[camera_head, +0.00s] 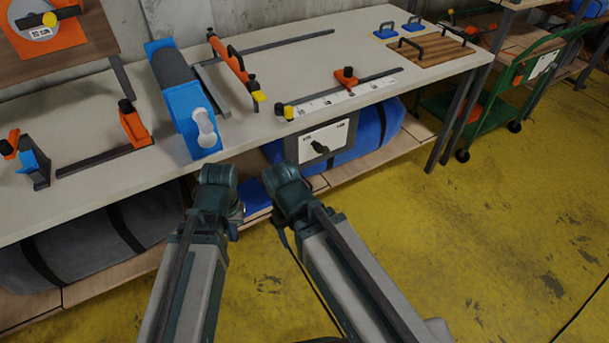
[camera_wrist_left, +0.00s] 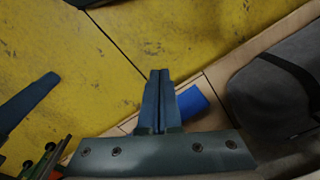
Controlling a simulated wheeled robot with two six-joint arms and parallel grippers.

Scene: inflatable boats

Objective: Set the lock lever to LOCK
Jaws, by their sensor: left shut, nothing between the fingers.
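A white panel (camera_head: 335,133) with a black lever (camera_head: 320,147) hangs at the front edge of the workbench, right of centre in the head view. Small black lettering shows on its upper left and upper right, too small to read surely. I cannot tell which marking the lever points to. My left gripper (camera_wrist_left: 158,98) is shut and empty, its fingertips together in the left wrist view. In the head view the left gripper (camera_head: 236,216) shows only partly, below and left of the panel and apart from it. My right gripper's fingers are mostly hidden behind its forearm.
The workbench (camera_head: 300,60) carries a blue roller unit (camera_head: 178,110), orange clamps and rails. Below, the shelf holds a grey roll (camera_head: 90,235), a blue roll (camera_head: 372,130) and a blue block (camera_head: 256,196). A green cart (camera_head: 520,75) stands right. Yellow floor (camera_head: 480,220) is clear.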

